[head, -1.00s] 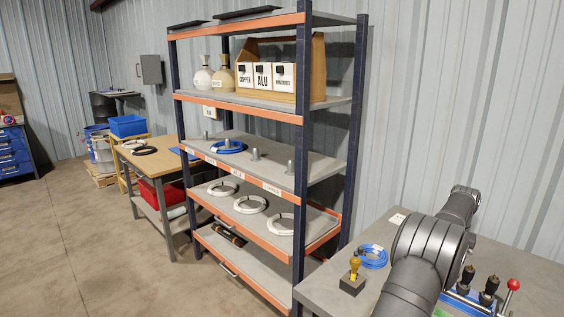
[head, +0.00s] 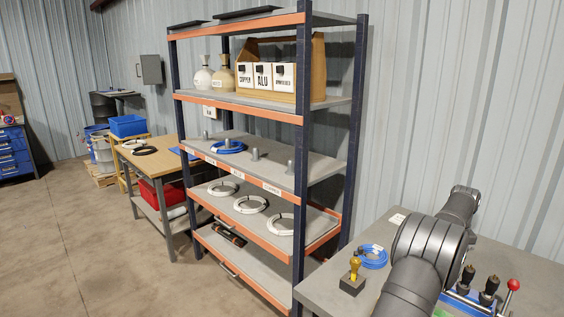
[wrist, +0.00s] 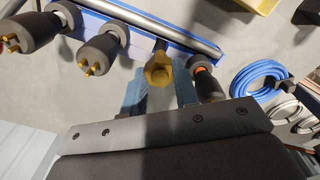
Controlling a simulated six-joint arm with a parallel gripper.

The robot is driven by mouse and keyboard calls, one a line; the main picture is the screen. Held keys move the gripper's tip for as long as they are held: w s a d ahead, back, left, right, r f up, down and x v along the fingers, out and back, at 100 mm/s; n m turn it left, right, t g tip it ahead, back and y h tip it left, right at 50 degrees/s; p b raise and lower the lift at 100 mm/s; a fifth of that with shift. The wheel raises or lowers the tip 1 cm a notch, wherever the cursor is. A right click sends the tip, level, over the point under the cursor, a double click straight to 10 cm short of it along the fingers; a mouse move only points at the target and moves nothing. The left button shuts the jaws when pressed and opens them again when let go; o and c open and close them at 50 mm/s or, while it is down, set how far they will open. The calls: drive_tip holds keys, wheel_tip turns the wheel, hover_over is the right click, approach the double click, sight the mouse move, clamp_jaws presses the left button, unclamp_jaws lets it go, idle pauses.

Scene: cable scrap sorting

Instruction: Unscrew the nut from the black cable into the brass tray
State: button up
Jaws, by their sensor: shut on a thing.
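In the wrist view, my gripper (wrist: 160,88) has its two blue-grey fingers on either side of a brass hex nut (wrist: 158,72) and is shut on it. The nut is at the end of a dark stub in front of a blue rail (wrist: 120,15); the thread between them is hidden. I cannot tell from here which cable the stub belongs to. A yellowish tray-like edge (wrist: 257,4), possibly the brass tray, is cut off at the top right. In the head view my gripper is hidden behind my arm.
Black cable ends with brass pins (wrist: 98,52) stand left of the nut, and one with an orange ring (wrist: 205,82) is close on its right. A blue cable coil (wrist: 257,80) lies farther right. The head view shows a red-knobbed lever (head: 513,284) and a yellow-handled block (head: 352,284).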

drive_tip(key=n, duration=0.9)
drive_tip(key=shift+n, duration=0.4)
drive_tip(key=n, duration=0.8)
drive_tip(key=o, duration=1.1)
drive_tip(key=shift+r, duration=0.1)
drive_tip(key=shift+r, duration=1.4)
